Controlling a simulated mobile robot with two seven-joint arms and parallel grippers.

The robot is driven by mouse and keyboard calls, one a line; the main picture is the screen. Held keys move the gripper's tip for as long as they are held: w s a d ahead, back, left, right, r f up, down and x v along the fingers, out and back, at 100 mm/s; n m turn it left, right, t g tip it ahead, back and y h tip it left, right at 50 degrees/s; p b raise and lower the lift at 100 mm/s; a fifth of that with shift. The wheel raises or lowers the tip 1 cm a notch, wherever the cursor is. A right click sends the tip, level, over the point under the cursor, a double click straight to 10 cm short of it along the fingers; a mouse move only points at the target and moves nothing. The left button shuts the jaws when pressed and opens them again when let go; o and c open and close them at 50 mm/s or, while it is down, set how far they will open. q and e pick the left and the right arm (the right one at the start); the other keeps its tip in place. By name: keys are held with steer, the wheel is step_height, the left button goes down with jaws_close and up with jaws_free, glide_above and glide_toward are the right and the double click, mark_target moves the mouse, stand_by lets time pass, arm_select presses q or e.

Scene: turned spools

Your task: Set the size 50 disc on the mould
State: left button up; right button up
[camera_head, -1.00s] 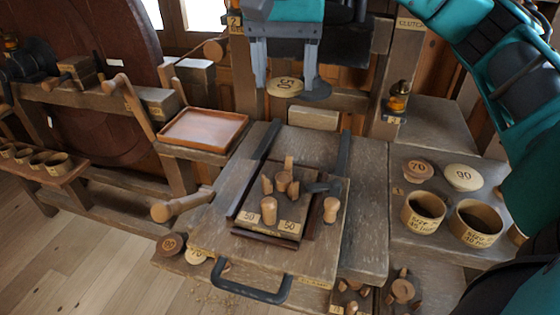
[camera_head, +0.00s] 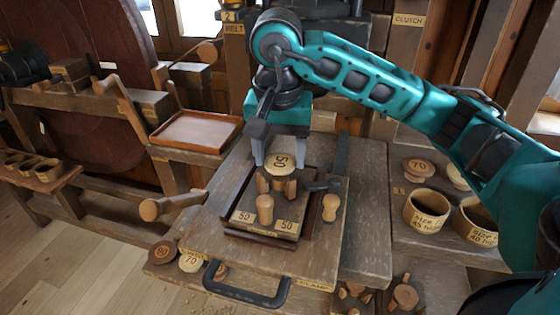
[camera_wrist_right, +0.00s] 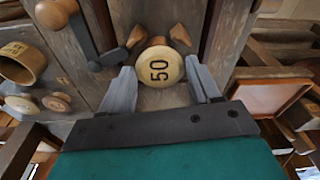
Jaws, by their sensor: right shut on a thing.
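A pale round disc marked 50 (camera_head: 281,160) is between the fingers of my right gripper (camera_head: 279,165). My right gripper is shut on it, and in the right wrist view the disc (camera_wrist_right: 159,67) shows between both fingertips. The mould (camera_head: 272,212), a wooden block labelled 50 with upright wooden pegs, lies on the sliding board below. In the head view the disc appears over the mould's rear pegs; I cannot tell whether it touches them. My left gripper does not show.
Dark rails frame the mould, and a black handle (camera_head: 246,292) is at the board's front. A reddish tray (camera_head: 197,130) stands to the left.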

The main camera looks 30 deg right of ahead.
mark_target(279, 169)
steer(key=shift+f, duration=0.95)
steer(key=shift+f+b, duration=0.35)
steer(key=shift+b, duration=0.05)
steer(key=o, duration=1)
steer(key=shift+r, duration=0.1)
steer(key=shift+r, duration=0.1)
steer(key=shift+r+p, duration=0.3)
steer(key=shift+p, duration=0.2)
step_height(279, 169, up, 12)
steer(key=s+a+p, duration=0.1)
steer(key=p, duration=0.2)
